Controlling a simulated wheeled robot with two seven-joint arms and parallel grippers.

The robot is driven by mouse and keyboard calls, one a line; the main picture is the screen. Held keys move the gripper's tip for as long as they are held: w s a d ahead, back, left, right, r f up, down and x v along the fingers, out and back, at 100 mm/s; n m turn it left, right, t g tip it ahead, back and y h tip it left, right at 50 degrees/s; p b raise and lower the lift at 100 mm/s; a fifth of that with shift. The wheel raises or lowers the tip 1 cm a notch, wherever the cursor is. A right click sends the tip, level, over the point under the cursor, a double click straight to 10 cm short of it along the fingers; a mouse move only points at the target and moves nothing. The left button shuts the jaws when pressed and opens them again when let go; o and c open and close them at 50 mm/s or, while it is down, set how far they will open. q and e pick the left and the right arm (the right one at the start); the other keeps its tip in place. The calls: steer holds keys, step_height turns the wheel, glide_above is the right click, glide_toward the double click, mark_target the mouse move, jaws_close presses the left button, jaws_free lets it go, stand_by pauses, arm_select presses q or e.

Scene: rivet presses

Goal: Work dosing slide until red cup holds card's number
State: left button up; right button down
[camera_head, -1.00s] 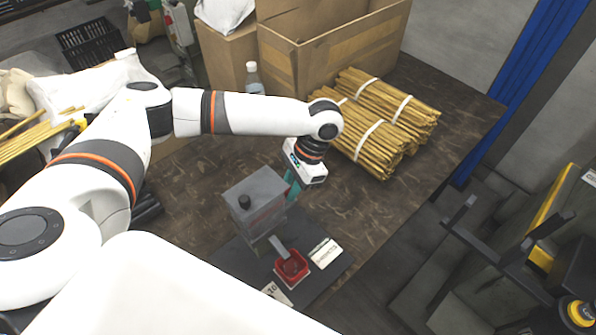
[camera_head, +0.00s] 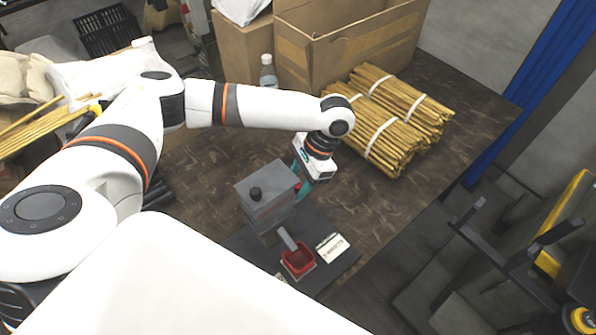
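The dosing device is a grey metal box (camera_head: 267,197) with a black knob on top, standing on a dark base plate on the table. A grey chute (camera_head: 287,238) slopes from it toward the red cup (camera_head: 298,261), which sits at the chute's lower end. The cup's contents are too small to count. A pale card (camera_head: 331,247) lies beside the cup; its print is unreadable. My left gripper (camera_head: 302,186), with teal fingers, is at the box's right side, beside a small red part. The box partly hides the fingertips, so their opening is unclear. My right gripper is not in view.
Bundles of brown sticks (camera_head: 392,115) lie behind and right of the device. A cardboard box (camera_head: 345,45) and a clear bottle (camera_head: 268,73) stand at the back. The table's right part is bare. My white arm crosses the left side.

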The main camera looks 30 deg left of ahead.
arm_select(q)
steer(key=v, duration=1.1)
steer(key=shift+r, duration=0.25)
steer(key=shift+s+f, duration=0.1)
steer(key=shift+s, duration=0.05)
